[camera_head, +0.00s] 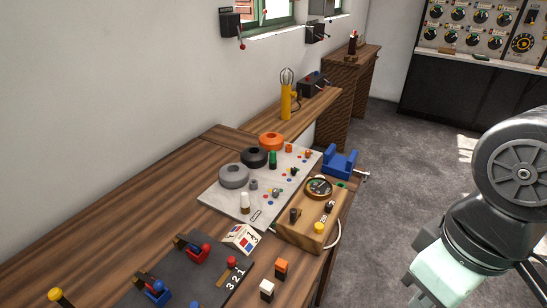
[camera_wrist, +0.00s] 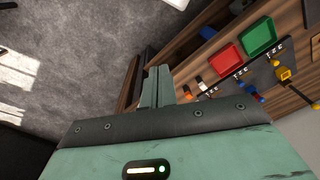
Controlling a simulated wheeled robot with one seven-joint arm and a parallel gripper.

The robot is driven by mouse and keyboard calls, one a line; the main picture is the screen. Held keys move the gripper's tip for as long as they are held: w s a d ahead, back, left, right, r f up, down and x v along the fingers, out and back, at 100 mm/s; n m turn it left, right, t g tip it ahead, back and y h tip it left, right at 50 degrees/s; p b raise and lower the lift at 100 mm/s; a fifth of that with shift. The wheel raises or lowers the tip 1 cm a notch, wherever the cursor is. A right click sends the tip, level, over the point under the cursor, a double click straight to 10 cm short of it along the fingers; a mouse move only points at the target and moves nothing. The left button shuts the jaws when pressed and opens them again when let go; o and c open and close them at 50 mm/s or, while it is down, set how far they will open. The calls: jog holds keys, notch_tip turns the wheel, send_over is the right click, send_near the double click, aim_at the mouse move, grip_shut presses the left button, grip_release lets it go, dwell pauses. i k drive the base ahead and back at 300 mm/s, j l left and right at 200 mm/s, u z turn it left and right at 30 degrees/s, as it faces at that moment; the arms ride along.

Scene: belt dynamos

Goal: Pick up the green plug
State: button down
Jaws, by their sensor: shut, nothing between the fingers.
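A small upright green plug (camera_head: 272,159) stands on the light grey board (camera_head: 215,197) on the wooden bench, beside a black ring and an orange ring. A smaller green bit (camera_head: 341,184) shows at the back right of a wooden box; I cannot tell what it is. My gripper (camera_wrist: 160,71) shows in the wrist view with its two fingers together, shut and empty, over the floor beside the bench. In the head view only my arm shows at the right, well apart from the plug. I cannot make out the plug in the wrist view.
A wooden gauge box (camera_head: 290,232) and a blue vise (camera_head: 340,163) stand by the board's right side. A yellow lamp-like tool (camera_head: 286,103) stands behind it. Red (camera_wrist: 226,63) and green (camera_wrist: 257,37) trays show in the wrist view. The floor right of the bench is free.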

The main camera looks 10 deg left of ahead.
aim_at(272, 160)
jog(key=u, duration=0.4)
jog(key=i+l+u, duration=0.1)
jog(key=u, duration=0.35)
jog(key=l+u, duration=0.15)
jog(key=u, duration=0.25)
jog(key=l+u, duration=0.1)
jog(key=u, duration=0.3)
jog(key=l+u, duration=0.3)
jog(key=l, duration=0.3)
jog(key=l+u, duration=0.3)
jog(key=l, duration=0.25)
jog(key=l+u, duration=0.3)
jog(key=l, duration=0.3)
jog(key=k+l+u, duration=0.3)
jog(key=l, duration=0.75)
jog(key=i+l, duration=0.15)
jog(key=l, duration=0.45)
